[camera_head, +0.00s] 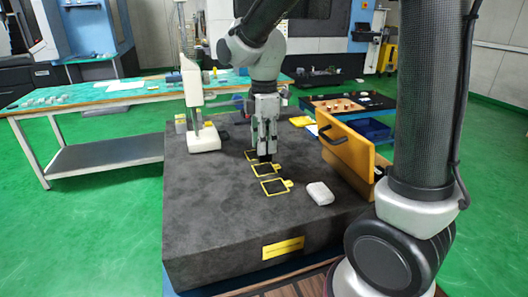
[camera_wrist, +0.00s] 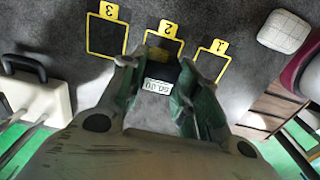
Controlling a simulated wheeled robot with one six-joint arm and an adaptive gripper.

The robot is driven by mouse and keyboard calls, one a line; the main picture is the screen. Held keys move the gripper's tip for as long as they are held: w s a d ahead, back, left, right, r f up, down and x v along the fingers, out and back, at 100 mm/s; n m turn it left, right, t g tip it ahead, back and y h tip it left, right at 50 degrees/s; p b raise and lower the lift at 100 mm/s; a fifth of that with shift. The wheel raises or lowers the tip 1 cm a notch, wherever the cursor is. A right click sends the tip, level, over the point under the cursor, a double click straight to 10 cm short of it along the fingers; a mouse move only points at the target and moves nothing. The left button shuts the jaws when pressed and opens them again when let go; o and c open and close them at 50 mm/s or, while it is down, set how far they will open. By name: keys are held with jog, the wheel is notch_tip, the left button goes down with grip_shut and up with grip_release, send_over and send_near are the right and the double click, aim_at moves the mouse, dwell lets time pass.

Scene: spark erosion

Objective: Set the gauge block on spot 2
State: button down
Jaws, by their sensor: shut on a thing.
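My gripper (camera_wrist: 158,68) is shut on the gauge block (camera_wrist: 157,86), whose pale face reads like 50.00 in the wrist view. The block sits between the fingertips, just below the yellow outline of spot 2 (camera_wrist: 181,33) in that picture. Spot 3 (camera_wrist: 89,35) is to its left and spot 1 (camera_wrist: 226,52) to its right. In the head view my gripper (camera_head: 265,155) points down at the row of spots, close above the dark stone slab (camera_head: 215,215). The block is hard to make out there. I cannot tell whether it touches the slab.
A white rounded object (camera_head: 320,193) lies on the slab right of spot 1. A tall white stand (camera_head: 203,138) rises at the left. A wooden panel with a black handle (camera_head: 350,146) stands along the right edge. The slab's front left is clear.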

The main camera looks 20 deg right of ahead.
jog(key=shift+f, duration=1.45)
jog(key=shift+f, duration=0.15)
jog(key=c, duration=1.1)
grip_release()
jog(key=shift+o, duration=0.2)
notch_tip(320, 180, up, 12)
